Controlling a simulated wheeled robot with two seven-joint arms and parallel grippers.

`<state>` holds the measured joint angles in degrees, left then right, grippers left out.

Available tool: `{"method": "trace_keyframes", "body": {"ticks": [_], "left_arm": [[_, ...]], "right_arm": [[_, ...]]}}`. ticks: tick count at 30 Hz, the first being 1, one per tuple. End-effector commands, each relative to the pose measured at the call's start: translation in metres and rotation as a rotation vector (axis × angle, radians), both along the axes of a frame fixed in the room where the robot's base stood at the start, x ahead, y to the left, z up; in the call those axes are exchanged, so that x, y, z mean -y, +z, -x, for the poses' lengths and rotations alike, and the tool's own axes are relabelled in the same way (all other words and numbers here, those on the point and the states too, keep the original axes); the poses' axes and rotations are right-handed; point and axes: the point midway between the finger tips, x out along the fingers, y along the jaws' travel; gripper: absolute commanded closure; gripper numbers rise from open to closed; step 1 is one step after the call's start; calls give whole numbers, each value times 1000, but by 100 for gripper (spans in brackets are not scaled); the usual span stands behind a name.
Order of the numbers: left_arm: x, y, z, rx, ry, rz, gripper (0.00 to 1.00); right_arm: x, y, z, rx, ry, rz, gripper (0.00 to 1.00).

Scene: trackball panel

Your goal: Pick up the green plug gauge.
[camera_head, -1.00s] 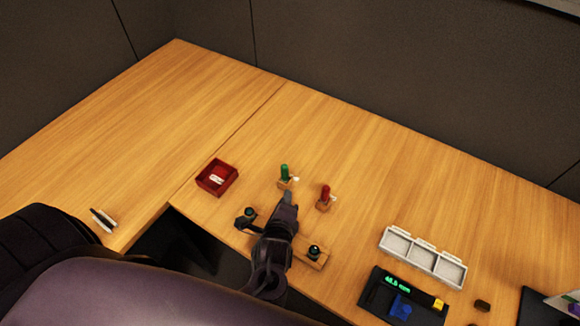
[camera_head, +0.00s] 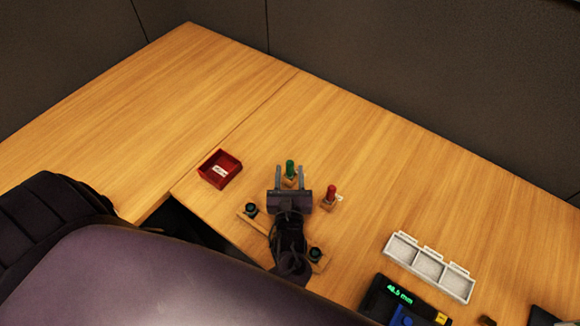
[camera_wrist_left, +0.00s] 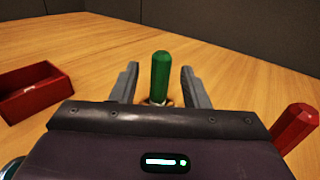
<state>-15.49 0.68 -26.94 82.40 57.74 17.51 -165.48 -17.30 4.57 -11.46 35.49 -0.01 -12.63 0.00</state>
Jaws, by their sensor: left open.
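The green plug gauge (camera_head: 290,167) stands upright in a small wooden block on the table. It also shows in the left wrist view (camera_wrist_left: 160,76), between the two fingers. My left gripper (camera_head: 291,172) is open, with one finger on each side of the green gauge and a gap visible on both sides. The lower end of the gauge is partly hidden behind the gripper body in the wrist view. My right gripper is not in view.
A red plug gauge (camera_head: 331,193) stands in its own block close on the right. A red tray (camera_head: 220,169) lies to the left. A wooden panel with dark balls (camera_head: 251,209) is under my left arm. A white three-part tray (camera_head: 429,266) and a dark display device (camera_head: 388,291) are right.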

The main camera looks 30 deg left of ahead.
Motion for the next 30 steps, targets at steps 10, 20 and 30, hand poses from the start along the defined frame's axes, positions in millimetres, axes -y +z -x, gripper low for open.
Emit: {"method": "trace_keyframes", "body": {"ticks": [10,20,30], "left_arm": [[-13,1,-26,0,0,2,59],[-13,1,-25,0,0,4,86],[-13,1,-25,1,0,3,100]], "right_arm": [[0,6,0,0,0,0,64],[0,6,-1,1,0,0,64],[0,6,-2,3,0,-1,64]]}}
